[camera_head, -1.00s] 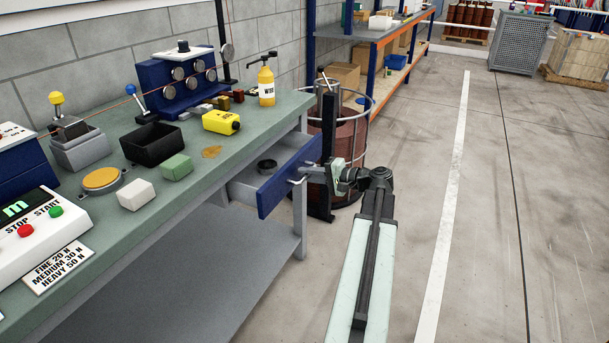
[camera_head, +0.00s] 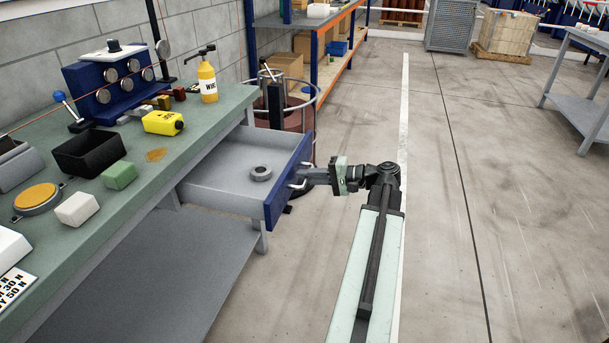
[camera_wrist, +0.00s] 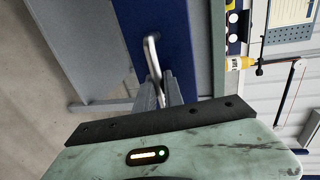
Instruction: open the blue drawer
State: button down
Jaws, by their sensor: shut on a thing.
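The blue drawer (camera_head: 273,205) is pulled well out from under the green-topped workbench (camera_head: 215,135). Its grey inside shows, with a dark grey ring (camera_head: 260,173) lying on its floor. My gripper (camera_head: 303,176) is at the drawer's front from the right, shut on the silver bar handle (camera_wrist: 151,52). In the wrist view the fingers (camera_wrist: 164,88) close around the handle's near end, in front of the blue front panel (camera_wrist: 168,30). The exact contact on the handle is partly hidden by the fingers.
On the bench are a yellow bottle (camera_head: 208,81), a yellow block (camera_head: 163,123), a black bin (camera_head: 89,154), a green block (camera_head: 119,175) and a white block (camera_head: 77,209). A caged drum (camera_head: 295,110) stands behind the drawer.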

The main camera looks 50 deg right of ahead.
jog(key=shift+w+d, duration=0.15)
jog(key=c, duration=1.6)
grip_release()
jog(key=shift+o, duration=0.6)
jog(key=p+v, duration=0.1)
jog(key=v, duration=0.6)
jog(key=shift+s+p, duration=0.3)
